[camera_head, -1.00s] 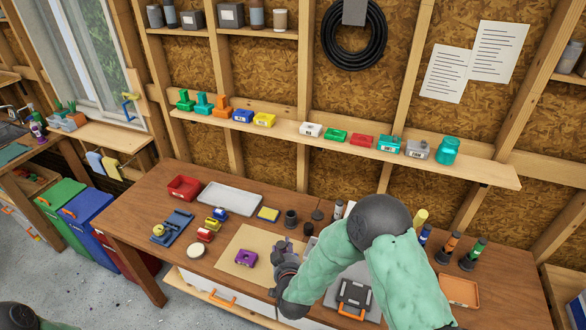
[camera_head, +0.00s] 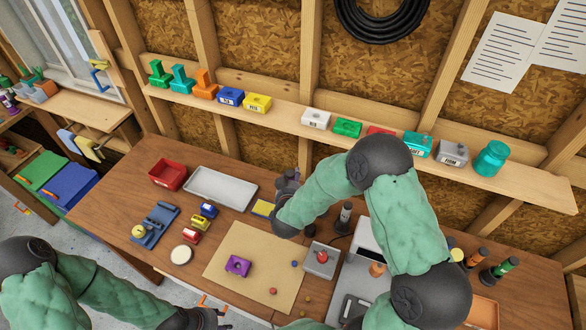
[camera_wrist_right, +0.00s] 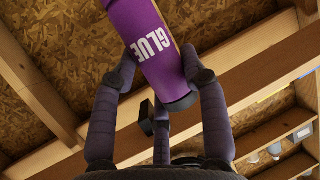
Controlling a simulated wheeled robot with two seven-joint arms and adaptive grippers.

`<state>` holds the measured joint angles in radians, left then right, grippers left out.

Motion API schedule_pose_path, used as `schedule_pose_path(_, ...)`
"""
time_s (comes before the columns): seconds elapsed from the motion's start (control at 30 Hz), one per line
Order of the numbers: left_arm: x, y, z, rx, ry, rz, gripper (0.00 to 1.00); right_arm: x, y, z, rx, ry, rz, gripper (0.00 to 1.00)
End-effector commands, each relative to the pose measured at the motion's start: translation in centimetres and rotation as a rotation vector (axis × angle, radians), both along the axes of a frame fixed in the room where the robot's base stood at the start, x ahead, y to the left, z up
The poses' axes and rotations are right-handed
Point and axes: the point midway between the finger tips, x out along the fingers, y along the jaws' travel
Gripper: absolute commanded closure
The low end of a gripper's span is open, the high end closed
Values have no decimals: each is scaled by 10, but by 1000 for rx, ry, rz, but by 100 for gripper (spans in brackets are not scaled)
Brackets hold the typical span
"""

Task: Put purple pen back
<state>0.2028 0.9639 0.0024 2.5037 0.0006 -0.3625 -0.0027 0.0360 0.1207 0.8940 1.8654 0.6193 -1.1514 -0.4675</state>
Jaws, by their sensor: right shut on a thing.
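The purple pen (camera_wrist_right: 150,45), marked GLUE, is in my right gripper's fingers (camera_wrist_right: 160,85) in the right wrist view, its dark end toward the palm. In the head view my right gripper (camera_head: 287,182) is over the back middle of the bench, right of the yellow sponge-like block. The pen cannot be made out there. Orange (camera_head: 475,258) and green (camera_head: 502,266) pens stand in dark holders at the bench's right side. A holder for the purple pen is not clearly visible. My left gripper (camera_head: 197,319) is at the front edge, its fingers unclear.
A tan mat (camera_head: 225,280) bears a purple block (camera_head: 237,265) and small balls. A grey tray (camera_head: 205,193) and red bin (camera_head: 167,175) stand left. A shelf (camera_head: 285,116) with coloured boxes runs behind.

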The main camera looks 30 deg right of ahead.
Motion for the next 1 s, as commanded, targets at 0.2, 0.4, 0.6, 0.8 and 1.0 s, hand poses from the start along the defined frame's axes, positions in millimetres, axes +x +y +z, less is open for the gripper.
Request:
schedule_pose_path(0.2, 0, 0, 0, 0, 0, 0, 60, 0, 0, 0, 0, -1, 0, 99)
schedule_pose_path(0.4, 0, 0, -3, 0, 0, 0, 60, 0, 0, -1, 0, -1, 1, 99)
schedule_pose_path(0.6, 0, 0, -12, 0, -1, 0, 60, 0, 0, -12, 0, 0, 0, 99)
schedule_pose_path(0.8, 0, 0, -26, 0, -1, 0, 60, 0, 0, -28, 0, 0, 0, 99)
schedule_pose_path(1.0, 0, 0, -41, 0, 0, 0, 60, 0, 0, -45, 0, 0, 0, 99)
